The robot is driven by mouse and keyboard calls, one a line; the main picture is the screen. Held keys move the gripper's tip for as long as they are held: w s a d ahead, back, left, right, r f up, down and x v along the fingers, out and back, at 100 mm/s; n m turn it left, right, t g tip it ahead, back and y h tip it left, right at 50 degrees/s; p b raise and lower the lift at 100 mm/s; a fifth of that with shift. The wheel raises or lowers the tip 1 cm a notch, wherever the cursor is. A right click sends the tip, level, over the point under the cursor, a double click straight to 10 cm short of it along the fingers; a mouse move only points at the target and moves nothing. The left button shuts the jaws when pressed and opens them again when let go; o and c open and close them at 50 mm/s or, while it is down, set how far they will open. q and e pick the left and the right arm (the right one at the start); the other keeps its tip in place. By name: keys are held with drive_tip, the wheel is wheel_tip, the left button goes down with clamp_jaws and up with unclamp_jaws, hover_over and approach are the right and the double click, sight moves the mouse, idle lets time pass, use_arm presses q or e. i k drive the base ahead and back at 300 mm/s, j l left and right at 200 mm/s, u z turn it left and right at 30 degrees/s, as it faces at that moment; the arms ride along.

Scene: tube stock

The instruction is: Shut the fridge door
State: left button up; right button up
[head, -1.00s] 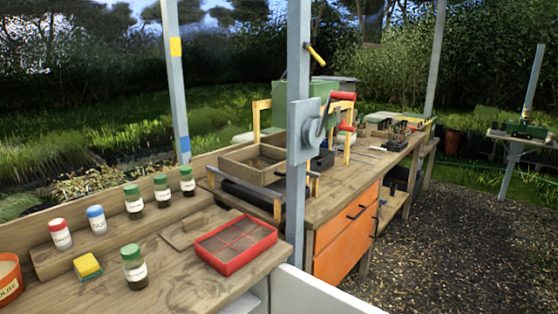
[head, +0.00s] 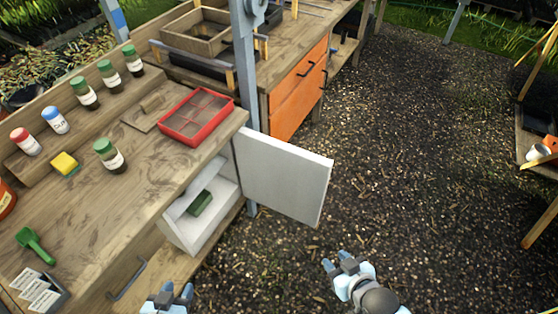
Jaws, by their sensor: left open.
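The white fridge door (head: 287,176) stands wide open, swung out to the right from under the bench. The white fridge (head: 198,222) sits below the bench top, its inside showing with a small green box (head: 201,202) in it. My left gripper (head: 172,292) is at the bottom edge, in front of and below the fridge, open and empty. My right gripper (head: 341,262) is over the gravel, below and right of the door's free edge, apart from it. Its fingers appear spread with nothing between them.
The wooden bench (head: 110,214) fills the left, with jars and a red tray (head: 196,116). A grey post (head: 245,80) stands near the door's hinge side. An orange drawer cabinet (head: 299,90) is behind. Gravel (head: 420,150) to the right is clear.

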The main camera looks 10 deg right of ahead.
sight(292, 180)
drive_tip(key=k, duration=0.8)
drive_tip(key=k+u, duration=0.15)
drive_tip(key=u, duration=0.25)
drive_tip(key=k+u, duration=0.15)
drive_tip(key=u, duration=0.25)
drive_tip(key=k+j+u, duration=0.1)
drive_tip(key=u, duration=0.25)
drive_tip(key=l+u, duration=0.2)
drive_tip(key=u, duration=1.3)
drive_tip(key=k+l, duration=0.2)
drive_tip(key=l, duration=0.45)
drive_tip(key=k+l, duration=0.2)
drive_tip(key=l, duration=0.45)
drive_tip(key=k+l, duration=0.15)
drive_tip(key=l, duration=0.45)
drive_tip(key=k+l, duration=0.2)
drive_tip(key=l, duration=0.45)
drive_tip(key=k+l, duration=0.2)
drive_tip(key=l, duration=0.45)
drive_tip(key=k+l, duration=0.2)
drive_tip(key=l, duration=0.45)
drive_tip(key=k+l, duration=0.2)
drive_tip(key=l, duration=0.4)
drive_tip(key=k+l, duration=0.15)
drive_tip(key=l, duration=0.5)
